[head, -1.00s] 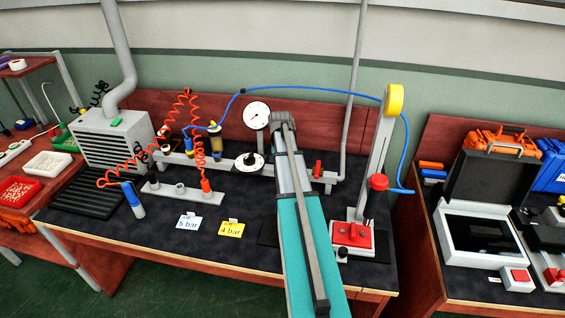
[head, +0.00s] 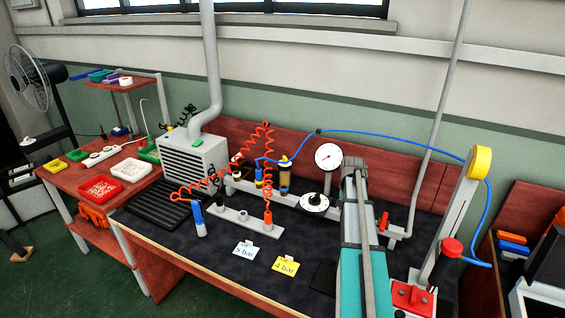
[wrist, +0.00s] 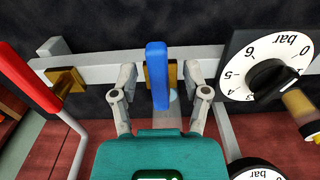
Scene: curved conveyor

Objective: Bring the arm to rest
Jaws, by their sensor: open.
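My gripper (wrist: 162,74) is open in the wrist view. Its two grey fingers stand apart on either side of a blue lever handle (wrist: 157,62). The lever belongs to a valve with a brass body on a grey pipe rail (wrist: 105,72). I cannot tell whether either finger touches it. In the head view my teal and grey arm reaches over the bench to the rail, and it hides my fingers and the blue lever.
A regulator dial (wrist: 240,75) with a black knob is right of my gripper; a red lever (wrist: 25,80) is left. In the head view, a pressure gauge (head: 328,156), a red-based stand (head: 409,297) and a thin upright pipe (head: 435,130) are near my arm.

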